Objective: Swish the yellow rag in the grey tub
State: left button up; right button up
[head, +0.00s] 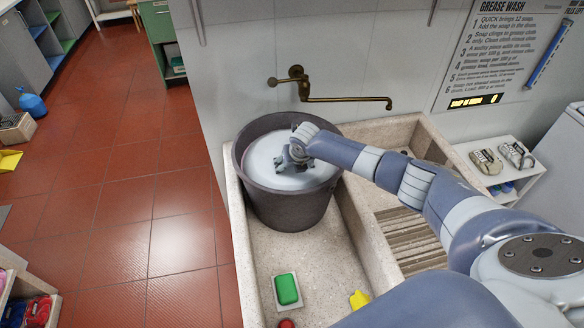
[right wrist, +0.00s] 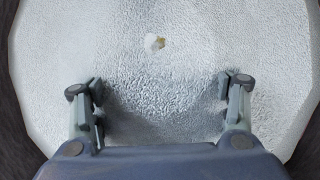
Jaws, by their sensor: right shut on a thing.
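The grey tub (head: 285,207) stands upright at the back left of the stone sink, filled with cloudy whitish water (head: 262,153). My right gripper (head: 296,158) reaches down into the tub, and its fingertips are at or under the water surface. In the right wrist view its fingers (right wrist: 160,105) stand apart, with their tips lost in the water. It is shut on the yellow rag, which the cloudy water hides. A small pale yellowish piece (right wrist: 154,43) shows at the surface ahead of the fingers; I cannot tell what it is. My left gripper is not in view.
A green block in a white dish (head: 287,289) and a yellow piece (head: 360,299), partly behind my arm, lie in the sink's front. A ribbed washboard (head: 412,240) is on the right. A brass tap (head: 345,99) juts above the tub's back.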

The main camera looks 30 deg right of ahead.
notch_tip(320, 180, up, 7)
jog(key=p, duration=0.5)
notch_tip(320, 180, up, 3)
jog(key=shift+f+p, duration=0.1)
jog(key=shift+p, duration=0.4)
jog(key=shift+r, duration=2.35)
